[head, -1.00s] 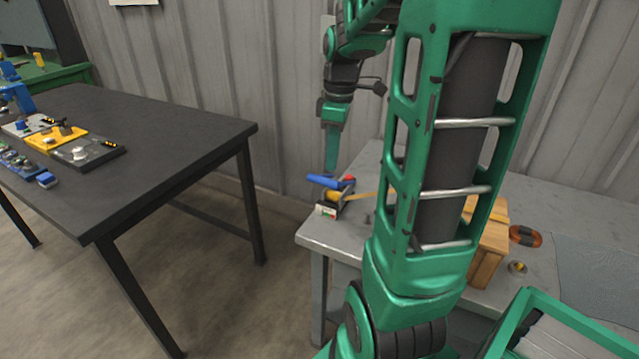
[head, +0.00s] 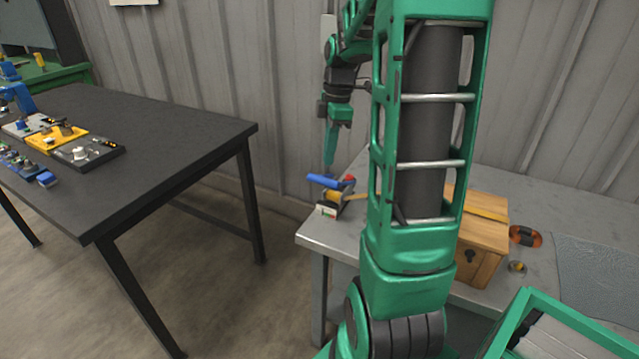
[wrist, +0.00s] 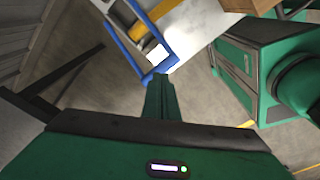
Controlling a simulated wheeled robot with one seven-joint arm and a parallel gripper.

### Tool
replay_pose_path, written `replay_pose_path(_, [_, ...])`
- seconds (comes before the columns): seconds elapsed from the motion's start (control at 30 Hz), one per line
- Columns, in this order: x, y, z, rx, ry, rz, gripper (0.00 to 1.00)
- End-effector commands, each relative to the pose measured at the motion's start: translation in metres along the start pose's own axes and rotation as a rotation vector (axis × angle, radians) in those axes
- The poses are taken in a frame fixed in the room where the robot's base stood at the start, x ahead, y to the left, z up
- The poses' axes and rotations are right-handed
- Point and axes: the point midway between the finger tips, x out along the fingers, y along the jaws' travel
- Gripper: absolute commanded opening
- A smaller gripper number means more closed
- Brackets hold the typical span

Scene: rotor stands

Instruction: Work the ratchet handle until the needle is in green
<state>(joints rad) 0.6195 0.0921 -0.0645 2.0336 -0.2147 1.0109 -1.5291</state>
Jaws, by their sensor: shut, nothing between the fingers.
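The ratchet (head: 334,196) sits at the left end of the grey bench. Its blue handle (head: 323,181) lies across the top, above a yellow drum. A small gauge (head: 327,211) with a white face and a green patch is on its front; the needle is too small to read. My gripper (head: 330,168) points down, shut and empty, just above or at the blue handle. In the wrist view, the gripper tip (wrist: 160,78) is at the end of the blue handle frame (wrist: 126,50); I cannot tell whether they touch.
The grey bench (head: 310,237) also holds a wooden box (head: 485,237), an orange and black coil (head: 525,236) and a small ring (head: 517,267). My arm hides part of the bench. A dark table (head: 150,125) with several devices stands left, with open floor between.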

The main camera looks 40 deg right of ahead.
Motion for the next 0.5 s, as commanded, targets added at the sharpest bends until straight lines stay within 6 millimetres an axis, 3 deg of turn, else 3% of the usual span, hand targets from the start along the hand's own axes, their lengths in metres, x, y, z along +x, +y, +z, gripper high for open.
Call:
replay_pose_path(0.3, [0.037, 0.0, 0.0, 0.0, 0.0, -0.002, 0.0])
replay_pose_path(0.5, [0.049, 0.0, 0.001, 0.001, -0.001, 0.0, 0.0])
